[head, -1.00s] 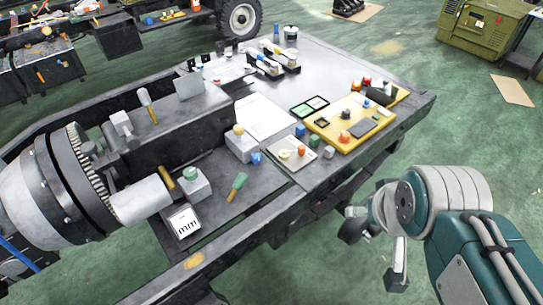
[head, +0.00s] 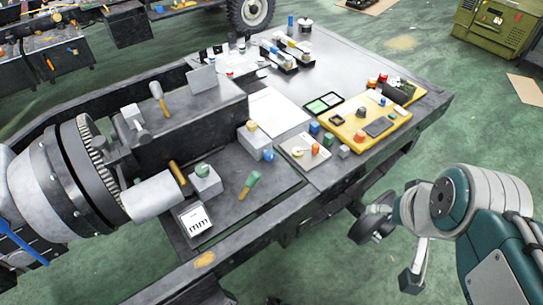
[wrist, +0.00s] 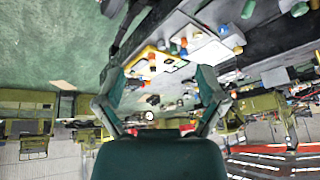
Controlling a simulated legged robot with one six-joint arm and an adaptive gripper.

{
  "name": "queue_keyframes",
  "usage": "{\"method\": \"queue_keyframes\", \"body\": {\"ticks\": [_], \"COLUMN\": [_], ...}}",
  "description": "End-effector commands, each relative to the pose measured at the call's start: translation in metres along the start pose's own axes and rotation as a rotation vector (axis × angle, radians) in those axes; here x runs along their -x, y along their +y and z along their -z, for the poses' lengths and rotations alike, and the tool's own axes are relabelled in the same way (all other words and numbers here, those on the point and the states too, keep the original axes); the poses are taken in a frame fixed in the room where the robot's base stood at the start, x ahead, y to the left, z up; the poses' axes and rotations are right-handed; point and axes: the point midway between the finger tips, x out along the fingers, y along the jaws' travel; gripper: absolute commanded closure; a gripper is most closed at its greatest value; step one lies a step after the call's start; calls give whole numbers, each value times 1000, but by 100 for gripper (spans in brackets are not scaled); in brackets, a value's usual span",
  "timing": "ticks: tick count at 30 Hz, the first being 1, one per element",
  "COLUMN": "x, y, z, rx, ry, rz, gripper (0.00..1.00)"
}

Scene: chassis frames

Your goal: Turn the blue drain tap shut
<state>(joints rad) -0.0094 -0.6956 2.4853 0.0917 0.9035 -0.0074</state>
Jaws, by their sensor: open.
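The blue tap (head: 268,155) is a small blue knob low on the near right side of a pale grey block (head: 250,142), which has a yellow knob (head: 251,126) on top. The block stands on the grey chassis bench (head: 275,195). My gripper (head: 392,246) is open and empty, off the near right edge of the bench and well apart from the tap. In the wrist view its two fingers are spread (wrist: 158,78) with nothing between them. A small blue spot (wrist: 223,30) shows there beyond the right finger; I cannot tell if it is the tap.
A large grey cylinder (head: 65,180) fills the left. Green floor (head: 480,115) is open at right.

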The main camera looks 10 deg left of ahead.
Motion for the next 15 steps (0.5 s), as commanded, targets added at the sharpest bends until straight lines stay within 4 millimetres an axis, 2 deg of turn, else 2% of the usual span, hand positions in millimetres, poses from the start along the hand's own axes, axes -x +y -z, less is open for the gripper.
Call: {"method": "queue_keyframes", "body": {"ticks": [8, 15], "x": [-16, -38], "y": [-26, -65], "z": [6, 17], "rx": [-78, -211], "ry": [-77, -193], "rz": [118, 287], "gripper": [11, 11]}}
